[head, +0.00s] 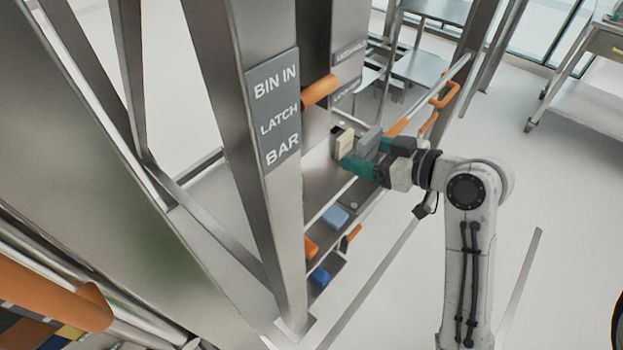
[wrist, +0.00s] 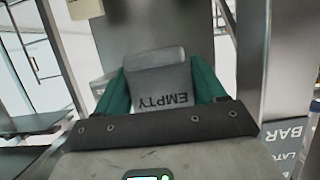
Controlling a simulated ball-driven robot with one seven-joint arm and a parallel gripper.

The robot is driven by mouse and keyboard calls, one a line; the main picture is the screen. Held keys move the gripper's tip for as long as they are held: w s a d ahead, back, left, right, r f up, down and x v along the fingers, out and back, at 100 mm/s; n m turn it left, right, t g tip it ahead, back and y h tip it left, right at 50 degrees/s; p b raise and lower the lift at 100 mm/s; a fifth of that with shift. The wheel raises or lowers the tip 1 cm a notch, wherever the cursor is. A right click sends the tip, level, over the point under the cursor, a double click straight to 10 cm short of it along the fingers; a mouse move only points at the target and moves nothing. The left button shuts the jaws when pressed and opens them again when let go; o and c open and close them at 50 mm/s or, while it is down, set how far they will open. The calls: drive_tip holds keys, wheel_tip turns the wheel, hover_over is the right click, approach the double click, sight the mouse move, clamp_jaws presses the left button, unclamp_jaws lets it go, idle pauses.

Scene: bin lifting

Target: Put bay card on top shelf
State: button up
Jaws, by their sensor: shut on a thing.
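The bay card (wrist: 160,88) is a small grey plate marked EMPTY, upside down in the wrist view. My gripper (wrist: 161,78) is shut on it, with a green finger at each side. In the head view, the grey card (head: 367,143) shows between the fingers of my gripper (head: 370,153), at the front of the rack. A shelf surface (head: 318,172) lies left of and below the gripper. I cannot tell whether the card touches anything besides the fingers.
A metal post with a BIN IN LATCH BAR sign (head: 275,112) stands left of the gripper. A cream block (head: 344,144) is just beyond the fingers. A light blue item (head: 335,216) and a blue item (head: 319,277) sit lower. Open floor (head: 530,190) lies to the right.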

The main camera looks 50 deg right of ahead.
drive_tip(key=shift+s+a+f, duration=0.2)
drive_tip(key=shift+a+f, duration=0.05)
drive_tip(key=shift+f, duration=0.3)
drive_tip(key=shift+s+a+f, duration=0.2)
drive_tip(key=shift+f, duration=0.35)
drive_tip(key=shift+w+f, duration=0.15)
drive_tip(key=shift+f, duration=0.1)
drive_tip(key=d+f+x, duration=0.1)
drive_tip(key=d+x, duration=0.1)
drive_tip(key=x, duration=0.7)
hover_over(320, 178)
drive_tip(key=f, duration=0.4)
drive_tip(key=shift+s+a+f+p, duration=0.1)
drive_tip(key=shift+s+f+p, duration=0.2)
drive_tip(key=shift+s+p, duration=0.1)
drive_tip(key=shift+w+f, duration=0.5)
drive_tip(key=shift+f, duration=1.55)
drive_tip(key=shift+s, duration=0.1)
